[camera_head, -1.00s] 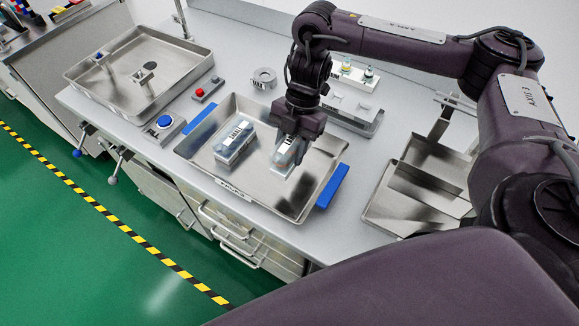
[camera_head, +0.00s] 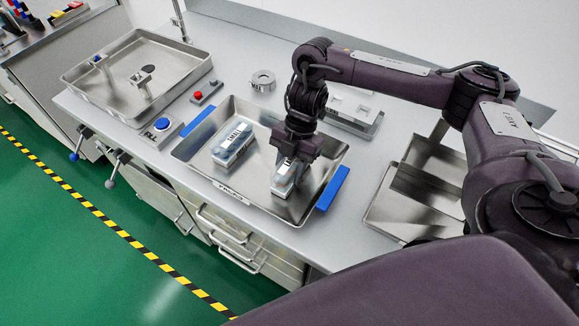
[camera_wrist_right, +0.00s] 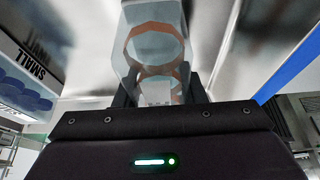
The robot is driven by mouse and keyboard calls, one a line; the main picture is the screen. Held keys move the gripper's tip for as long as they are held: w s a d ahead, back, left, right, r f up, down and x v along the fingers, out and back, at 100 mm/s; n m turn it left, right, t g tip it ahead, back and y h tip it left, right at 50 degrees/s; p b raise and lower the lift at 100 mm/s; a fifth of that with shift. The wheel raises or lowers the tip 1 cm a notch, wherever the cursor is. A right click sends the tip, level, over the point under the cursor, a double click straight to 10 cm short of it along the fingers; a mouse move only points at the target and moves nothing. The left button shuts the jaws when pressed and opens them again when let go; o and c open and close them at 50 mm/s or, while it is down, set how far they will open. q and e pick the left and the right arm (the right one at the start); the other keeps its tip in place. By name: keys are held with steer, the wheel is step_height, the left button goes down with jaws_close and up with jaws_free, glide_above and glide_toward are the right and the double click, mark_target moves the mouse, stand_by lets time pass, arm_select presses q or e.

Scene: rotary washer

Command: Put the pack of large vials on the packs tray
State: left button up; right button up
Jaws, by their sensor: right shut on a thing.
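The packs tray (camera_head: 205,178) is a shallow metal tray with blue handles and a label on its front. My right gripper (camera_head: 291,160) is over its right half, shut on a clear pack (camera_head: 284,182) with a white label. The pack is low, at or just above the tray floor; I cannot tell if it touches. The right wrist view shows the clear pack (camera_wrist_right: 155,45) with brownish rings between the fingers (camera_wrist_right: 160,98). A second pack (camera_head: 233,143), labelled SMALL, lies in the tray's left half, apart from the held one. My left gripper is out of view.
A metal basin (camera_head: 135,75) is at the left. A blue button box (camera_head: 162,127) and a red button box (camera_head: 206,92) stand beside the tray. A grey ring (camera_head: 263,80) and white holder (camera_head: 354,110) are behind it. Another metal tray (camera_head: 385,215) is at the right.

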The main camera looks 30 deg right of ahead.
steer(key=o, duration=1)
steer(key=shift+f, duration=0.1)
steer(key=shift+r, duration=0.45)
steer(key=p+v, duration=0.2)
steer(key=v, duration=0.9)
steer(key=shift+w+d+r+p, duration=0.1)
steer(key=shift+d+r+p, duration=0.1)
steer(key=shift+r+p, duration=0.15)
